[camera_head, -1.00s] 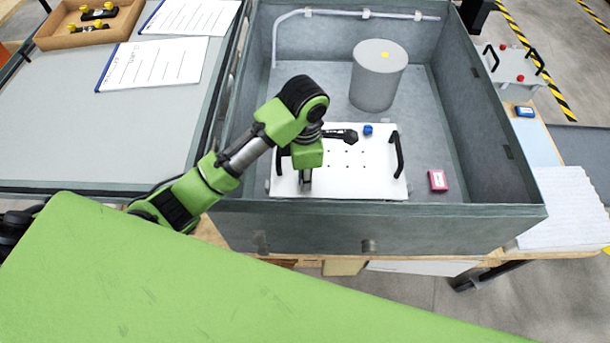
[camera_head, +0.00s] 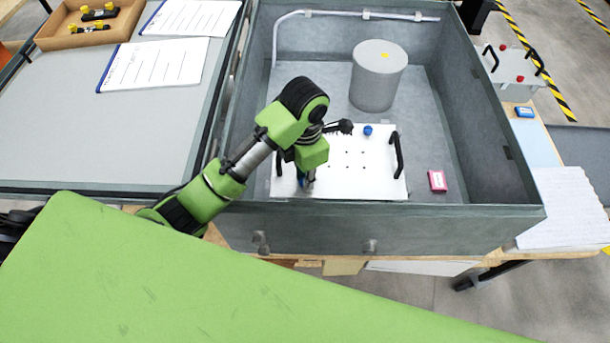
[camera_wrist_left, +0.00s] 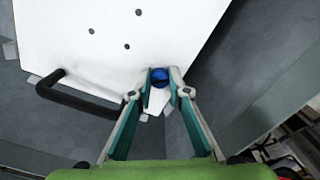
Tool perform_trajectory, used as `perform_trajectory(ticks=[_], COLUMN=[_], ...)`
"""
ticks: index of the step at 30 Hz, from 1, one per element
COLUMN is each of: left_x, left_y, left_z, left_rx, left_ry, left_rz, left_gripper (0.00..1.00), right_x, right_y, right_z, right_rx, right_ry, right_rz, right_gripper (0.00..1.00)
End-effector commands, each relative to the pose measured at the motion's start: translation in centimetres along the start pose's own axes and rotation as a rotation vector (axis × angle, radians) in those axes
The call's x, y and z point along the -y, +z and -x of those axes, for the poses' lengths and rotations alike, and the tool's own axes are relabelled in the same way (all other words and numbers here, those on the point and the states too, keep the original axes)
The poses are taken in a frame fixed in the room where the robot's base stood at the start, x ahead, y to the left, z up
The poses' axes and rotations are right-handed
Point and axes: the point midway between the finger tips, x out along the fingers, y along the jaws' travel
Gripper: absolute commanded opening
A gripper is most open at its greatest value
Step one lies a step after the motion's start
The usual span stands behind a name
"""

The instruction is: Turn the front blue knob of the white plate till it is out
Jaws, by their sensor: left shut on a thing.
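The white plate (camera_head: 350,180) lies inside the grey box, with a black handle at each side. The front blue knob (camera_wrist_left: 159,77) sits between my left fingertips in the left wrist view, near a corner of the plate. My left gripper (camera_wrist_left: 161,88) is shut on it. In the head view the left gripper (camera_head: 304,184) points down at the plate's front left, and a bit of blue shows beside its fingers. The other blue knob (camera_head: 367,130) stands at the plate's back edge. My right gripper is not in view.
The grey box's front wall (camera_head: 400,228) rises close to the plate's front edge. A grey cylinder (camera_head: 377,76) stands behind the plate. A pink box (camera_head: 437,180) lies to its right. A black handle (camera_wrist_left: 75,97) is close to my left gripper.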

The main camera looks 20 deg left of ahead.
Motion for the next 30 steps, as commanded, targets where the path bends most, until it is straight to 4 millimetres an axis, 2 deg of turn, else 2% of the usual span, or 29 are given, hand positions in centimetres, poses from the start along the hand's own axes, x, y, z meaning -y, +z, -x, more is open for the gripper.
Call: perform_trajectory(ticks=[3, 4, 6, 19, 30], left_x=[0.35, 0.35, 0.34, 0.02, 0.11], left_y=[-0.43, -0.43, -0.41, -0.15, -0.1], left_z=[-0.61, -0.61, -0.58, -0.22, -0.08], left_rx=[-0.016, -0.016, -0.015, -0.005, -0.003], left_ry=[-0.01, -0.01, -0.01, -0.001, -0.002], left_rz=[-0.003, -0.003, -0.003, -0.047, -0.467], left_gripper=[0.0, 0.2, 0.34, 0.34, 0.34], right_x=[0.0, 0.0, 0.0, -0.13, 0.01], right_y=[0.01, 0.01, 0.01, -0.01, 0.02], right_z=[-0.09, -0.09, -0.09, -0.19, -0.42], right_rx=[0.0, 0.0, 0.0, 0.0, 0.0], right_ry=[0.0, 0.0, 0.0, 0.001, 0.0], right_rz=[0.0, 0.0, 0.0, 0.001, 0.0], right_gripper=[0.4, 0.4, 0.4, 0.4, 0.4])
